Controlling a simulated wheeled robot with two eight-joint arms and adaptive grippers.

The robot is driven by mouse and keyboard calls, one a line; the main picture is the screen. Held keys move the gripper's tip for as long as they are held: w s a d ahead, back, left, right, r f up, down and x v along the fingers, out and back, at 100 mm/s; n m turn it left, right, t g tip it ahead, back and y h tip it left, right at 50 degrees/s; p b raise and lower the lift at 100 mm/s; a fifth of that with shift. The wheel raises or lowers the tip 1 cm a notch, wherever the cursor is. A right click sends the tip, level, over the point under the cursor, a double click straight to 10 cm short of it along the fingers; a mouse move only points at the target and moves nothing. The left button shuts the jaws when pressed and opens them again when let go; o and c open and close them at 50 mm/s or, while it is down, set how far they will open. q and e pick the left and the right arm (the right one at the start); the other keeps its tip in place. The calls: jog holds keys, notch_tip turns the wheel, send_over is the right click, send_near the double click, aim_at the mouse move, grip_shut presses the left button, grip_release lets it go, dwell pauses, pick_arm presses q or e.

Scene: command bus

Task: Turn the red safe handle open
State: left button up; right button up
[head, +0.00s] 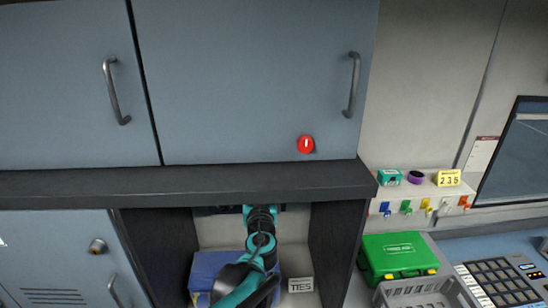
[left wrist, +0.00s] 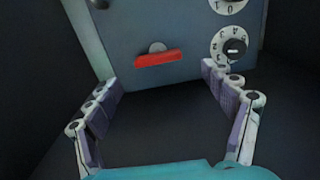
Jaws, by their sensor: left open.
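The red safe handle (left wrist: 158,59) shows in the left wrist view as a flat bar, nearly level, its right end slightly higher. It sits below a round grey pivot on the grey safe face (left wrist: 185,30). My left gripper (left wrist: 160,76) is open and empty, its fingers pointing at the safe face. The handle lies beyond the fingertips, between their directions; touching is not evident. In the head view my left arm reaches into the niche under the shelf, and the shelf edge hides the fingers and handle. My right gripper is in neither view.
Two white numbered dials (left wrist: 233,46) sit right of the handle. The dark shelf edge (head: 250,181) and niche side walls (head: 337,235) enclose my arm. A blue box (head: 205,272) stands beside it. A green case (head: 398,256) and grey crate (head: 425,293) are at right.

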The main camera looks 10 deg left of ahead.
pick_arm(q)
jog(key=x, duration=0.7)
jog(key=shift+w+p, duration=0.3)
jog(key=shift+w, duration=0.1)
jog(key=c, duration=1.2)
